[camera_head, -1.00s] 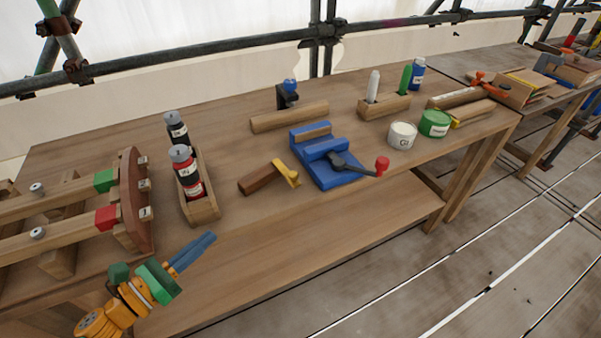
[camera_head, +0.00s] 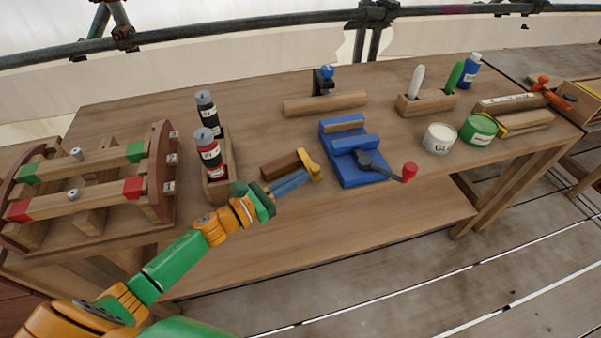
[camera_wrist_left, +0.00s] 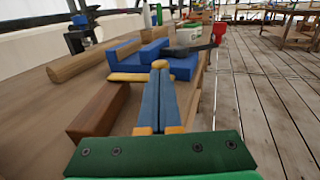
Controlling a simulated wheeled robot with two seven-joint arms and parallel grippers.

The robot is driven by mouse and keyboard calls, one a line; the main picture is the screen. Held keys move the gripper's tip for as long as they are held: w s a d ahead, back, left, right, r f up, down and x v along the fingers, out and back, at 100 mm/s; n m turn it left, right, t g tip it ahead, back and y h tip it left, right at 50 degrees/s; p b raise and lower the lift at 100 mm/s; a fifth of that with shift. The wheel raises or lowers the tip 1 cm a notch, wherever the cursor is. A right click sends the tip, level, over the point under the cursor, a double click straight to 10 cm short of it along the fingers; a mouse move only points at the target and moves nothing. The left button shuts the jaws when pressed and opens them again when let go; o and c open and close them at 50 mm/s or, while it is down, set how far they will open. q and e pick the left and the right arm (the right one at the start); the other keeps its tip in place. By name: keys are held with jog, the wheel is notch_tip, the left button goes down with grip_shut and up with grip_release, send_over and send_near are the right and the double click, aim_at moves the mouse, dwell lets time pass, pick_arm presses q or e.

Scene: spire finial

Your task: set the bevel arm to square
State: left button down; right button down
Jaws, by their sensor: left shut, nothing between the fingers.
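The bevel has a brown wooden stock (camera_head: 280,166) and a short yellow arm (camera_head: 310,165) at its right end. It lies on the bench, left of the blue vise. In the left wrist view the stock (camera_wrist_left: 97,112) is left of my fingers and the yellow arm (camera_wrist_left: 128,77) lies just beyond, partly hidden by them. My left gripper (camera_head: 306,174) is shut and empty, its blue fingertips at the yellow arm; whether they touch it I cannot tell. It also shows in the left wrist view (camera_wrist_left: 160,66). My right gripper is not in view.
The blue vise (camera_head: 342,142) with a red-knobbed handle (camera_head: 409,171) stands right of the bevel. A wooden caddy (camera_head: 218,188) with two bottles is on the left. White (camera_head: 439,138) and green (camera_head: 478,130) tins stand right. A wooden bar (camera_head: 325,104) lies behind.

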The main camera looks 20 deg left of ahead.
aim_at(314, 173)
pick_arm(q)
jog(key=shift+w+d, duration=0.35)
jog(key=shift+w, duration=0.1)
jog(key=shift+w+d+n+t+y, duration=0.1)
jog(key=shift+d+n+t+y, duration=0.2)
jog(key=shift+d+n+y, duration=0.15)
jog(key=shift+w+d+f+y, duration=0.1)
jog(key=shift+w+d+y, duration=0.05)
jog(key=shift+d+y, duration=0.2)
jog(key=shift+w+d, duration=0.15)
jog(key=shift+d, duration=0.1)
jog(key=shift+a, duration=0.15)
